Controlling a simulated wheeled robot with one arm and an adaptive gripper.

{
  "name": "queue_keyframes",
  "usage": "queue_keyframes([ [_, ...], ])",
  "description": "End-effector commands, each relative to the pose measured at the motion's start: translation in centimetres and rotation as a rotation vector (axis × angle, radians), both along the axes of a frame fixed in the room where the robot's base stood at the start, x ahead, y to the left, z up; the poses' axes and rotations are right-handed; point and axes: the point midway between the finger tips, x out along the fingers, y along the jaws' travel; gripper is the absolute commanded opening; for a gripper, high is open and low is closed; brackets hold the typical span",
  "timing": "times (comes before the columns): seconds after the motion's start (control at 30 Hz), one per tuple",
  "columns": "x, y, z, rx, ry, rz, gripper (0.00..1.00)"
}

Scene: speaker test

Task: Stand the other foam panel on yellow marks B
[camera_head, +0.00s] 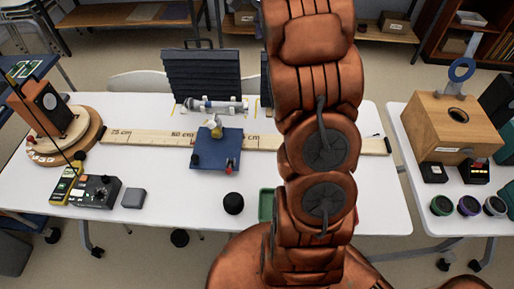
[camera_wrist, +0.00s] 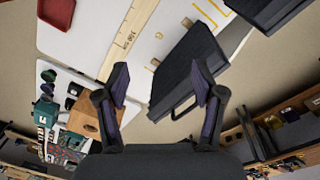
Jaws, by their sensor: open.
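One dark ribbed foam panel (camera_head: 203,76) stands at the back of the white table, behind the microphone. It also shows at the top right of the wrist view (camera_wrist: 268,12). A second dark panel (camera_wrist: 186,72), with a handle, shows close to my gripper; in the head view only a sliver (camera_head: 265,78) shows beside my arm. My gripper (camera_wrist: 160,78) is open, its right finger overlapping the second panel in the picture; contact cannot be told. Yellow marks (camera_wrist: 237,42) lie on the table near the panels; their letters are not readable. The head view hides my gripper behind my arm.
A long wooden ruler (camera_head: 130,137) crosses the table, with a blue stand (camera_head: 217,152) and microphone (camera_head: 214,106) in front of the first panel. A wooden box (camera_head: 452,125) stands on the right table. A turntable speaker (camera_head: 42,105) is at the left.

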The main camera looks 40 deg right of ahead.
Motion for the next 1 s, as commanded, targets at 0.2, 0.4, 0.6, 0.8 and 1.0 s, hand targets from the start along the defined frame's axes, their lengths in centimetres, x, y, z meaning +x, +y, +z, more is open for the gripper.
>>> queue_keyframes([
  [0.2, -3.4, 6.6, 0.4, 0.021, 0.015, 0.257, 0.68],
  [0.4, -7.5, 12.0, -0.3, 0.046, 0.029, 0.502, 0.68],
  [0.6, -12.3, 16.9, -1.6, 0.077, 0.04, 0.758, 0.68],
  [0.8, -17.9, 21.1, -3.6, 0.11, 0.051, 1.026, 0.68],
  [1.0, -23.8, 24.4, -6.3, 0.147, 0.064, 1.303, 0.68],
])
